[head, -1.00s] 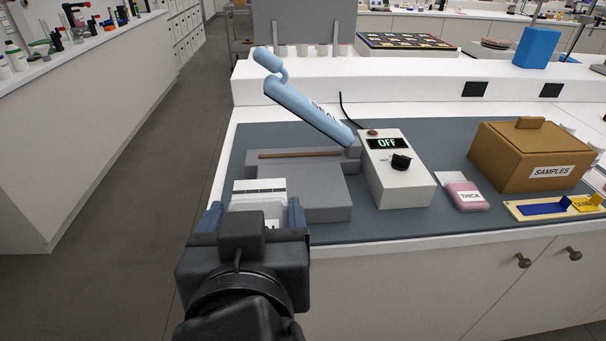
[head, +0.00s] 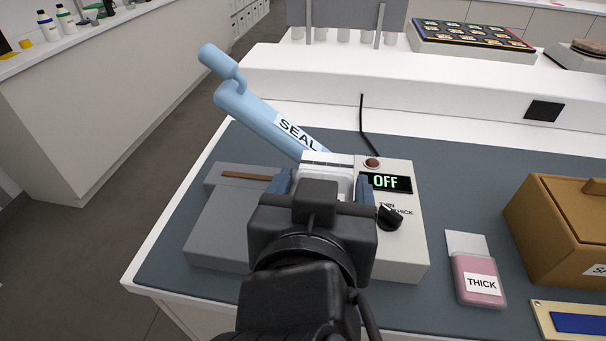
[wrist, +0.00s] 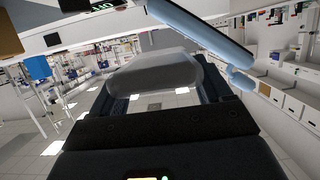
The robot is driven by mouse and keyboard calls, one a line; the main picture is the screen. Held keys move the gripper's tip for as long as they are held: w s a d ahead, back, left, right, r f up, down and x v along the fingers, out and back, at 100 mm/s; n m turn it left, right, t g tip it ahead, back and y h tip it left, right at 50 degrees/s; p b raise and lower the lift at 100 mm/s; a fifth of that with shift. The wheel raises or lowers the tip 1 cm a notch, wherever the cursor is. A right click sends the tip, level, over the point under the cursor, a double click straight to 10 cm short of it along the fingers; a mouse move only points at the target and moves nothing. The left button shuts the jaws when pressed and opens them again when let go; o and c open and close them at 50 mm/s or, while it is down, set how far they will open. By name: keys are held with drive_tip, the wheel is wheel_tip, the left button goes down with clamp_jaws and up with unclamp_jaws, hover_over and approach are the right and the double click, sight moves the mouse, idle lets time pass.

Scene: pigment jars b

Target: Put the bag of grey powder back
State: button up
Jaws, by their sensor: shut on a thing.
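My gripper (head: 324,184) is shut on the bag of grey powder (head: 328,160), whose white top shows between the blue fingers in the head view. In the wrist view the bag's rounded grey body (wrist: 155,75) lies between the fingers. The gripper hides the rest of the bag in the head view. It is in front of the sealer, between its grey base (head: 215,225) and its control box (head: 400,255) in the picture. Whether the bag touches the sealer I cannot tell. The blue SEAL lever (head: 262,120) is raised, and the display (head: 386,182) reads OFF.
A pink bag marked THICK (head: 478,280) lies right of the control box. Further right are a brown box (head: 555,215) and a tray with a blue patch (head: 575,322). A raised white ledge runs behind. Bare grey mat (head: 450,180) shows right of the control box.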

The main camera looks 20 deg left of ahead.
drive_tip(key=shift+w+a+f, duration=0.15)
drive_tip(key=shift+w+a, duration=0.05)
drive_tip(key=a+f, duration=0.2)
drive_tip(key=a, duration=0.1)
drive_tip(key=a+f, duration=0.2)
drive_tip(key=a, duration=0.2)
drive_tip(key=a+f+p, duration=0.1)
drive_tip(key=a+f, duration=0.1)
drive_tip(key=a, duration=0.1)
drive_tip(key=shift+w+a+f, duration=0.2)
drive_tip(key=shift+a+f, duration=0.05)
drive_tip(key=shift+a, duration=0.1)
drive_tip(key=shift+a+f+p, duration=0.1)
drive_tip(key=shift+f+p, duration=0.25)
drive_tip(key=shift+f, duration=1.7)
drive_tip(key=shift+f, duration=0.15)
drive_tip(key=o, duration=1.1)
